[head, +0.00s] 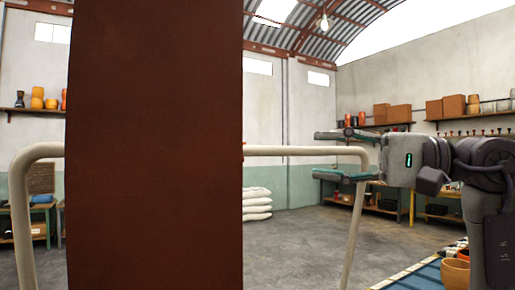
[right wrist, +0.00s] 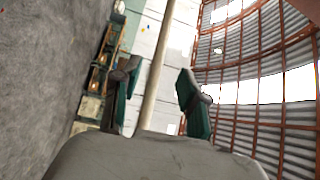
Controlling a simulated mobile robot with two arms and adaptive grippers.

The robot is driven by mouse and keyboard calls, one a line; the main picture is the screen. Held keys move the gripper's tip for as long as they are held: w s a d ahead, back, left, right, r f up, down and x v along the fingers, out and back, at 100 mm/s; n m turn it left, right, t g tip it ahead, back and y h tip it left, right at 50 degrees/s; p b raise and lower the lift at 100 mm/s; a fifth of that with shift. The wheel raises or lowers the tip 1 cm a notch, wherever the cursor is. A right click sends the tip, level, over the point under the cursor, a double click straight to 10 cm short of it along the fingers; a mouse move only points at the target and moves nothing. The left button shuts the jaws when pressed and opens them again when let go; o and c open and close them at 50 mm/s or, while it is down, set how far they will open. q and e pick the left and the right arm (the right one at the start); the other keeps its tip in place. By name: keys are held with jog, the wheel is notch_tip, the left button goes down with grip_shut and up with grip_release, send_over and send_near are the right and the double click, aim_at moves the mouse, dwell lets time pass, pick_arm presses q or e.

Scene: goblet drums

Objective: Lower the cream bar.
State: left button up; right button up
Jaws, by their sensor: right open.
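The cream bar (head: 290,151) is a bent tube running level across the head view, with legs going down at both ends. A wide rust-brown post hides its middle. My right gripper (head: 325,155) is open near the bar's right corner, one finger above the level part and one below it. In the right wrist view the bar (right wrist: 160,75) passes between the two spread fingers (right wrist: 157,100). I cannot tell whether either finger touches it. My left gripper is not in view.
The rust-brown post (head: 155,150) stands close in front and blocks much of the head view. White sacks (head: 256,204) lie stacked by the back wall. A blue mat (head: 420,276) with an orange bowl (head: 455,273) is at lower right. Shelves line the walls; the grey floor between is clear.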

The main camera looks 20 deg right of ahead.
aim_at(266, 153)
jog(key=p+x, duration=0.2)
jog(key=x, duration=0.9)
jog(key=shift+p, duration=0.3)
grip_shut()
jog(key=shift+f, duration=0.1)
